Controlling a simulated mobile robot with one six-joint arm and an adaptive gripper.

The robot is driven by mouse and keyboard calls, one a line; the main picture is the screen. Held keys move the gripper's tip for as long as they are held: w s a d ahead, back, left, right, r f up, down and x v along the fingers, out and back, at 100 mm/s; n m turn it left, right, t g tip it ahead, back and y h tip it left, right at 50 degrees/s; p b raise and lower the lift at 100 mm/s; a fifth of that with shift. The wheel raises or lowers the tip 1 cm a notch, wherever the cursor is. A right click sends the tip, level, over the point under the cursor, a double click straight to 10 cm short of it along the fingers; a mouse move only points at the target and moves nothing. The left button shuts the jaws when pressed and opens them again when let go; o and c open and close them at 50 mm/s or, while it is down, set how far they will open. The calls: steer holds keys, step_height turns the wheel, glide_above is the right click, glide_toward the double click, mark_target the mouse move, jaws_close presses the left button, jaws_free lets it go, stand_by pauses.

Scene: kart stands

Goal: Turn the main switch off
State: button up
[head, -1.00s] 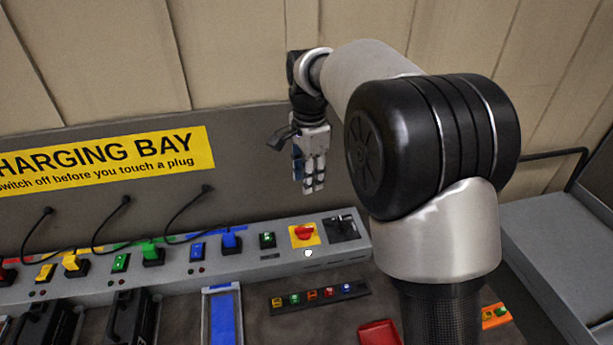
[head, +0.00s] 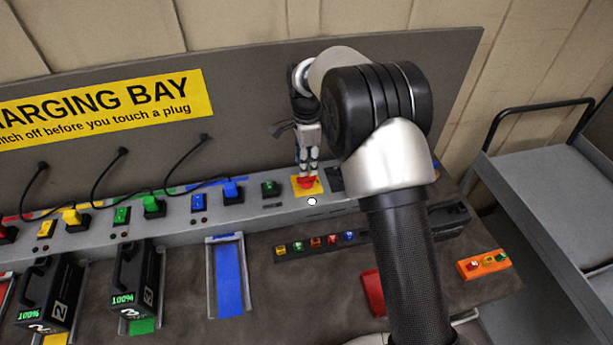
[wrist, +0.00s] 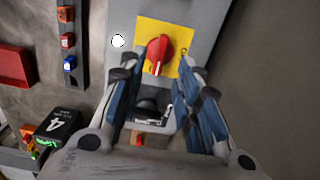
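The main switch is a red rotary knob on a yellow plate, on the sloped grey console. In the head view the knob (head: 307,183) sits just under my fingertips and is partly hidden. In the wrist view the knob (wrist: 159,53) shows clearly, its grip running nearly up and down in the picture, with a mark on the plate to its right. My gripper (head: 307,170) points down at it. In the wrist view its blue-padded fingers (wrist: 160,70) are apart, on either side below the knob, with nothing between them. I cannot tell whether they touch the knob.
Coloured switches with plugs, such as the blue plug (head: 231,190), line the console to the left. Battery packs (head: 133,280) and a strip of small buttons (head: 315,243) are in front. A grey cart (head: 545,155) stands right.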

mark_target(306, 180)
step_height(306, 180, down, 5)
steer(key=shift+f+b, duration=0.15)
steer(key=shift+b, duration=0.3)
steer(key=shift+c, duration=0.5)
jaws_close()
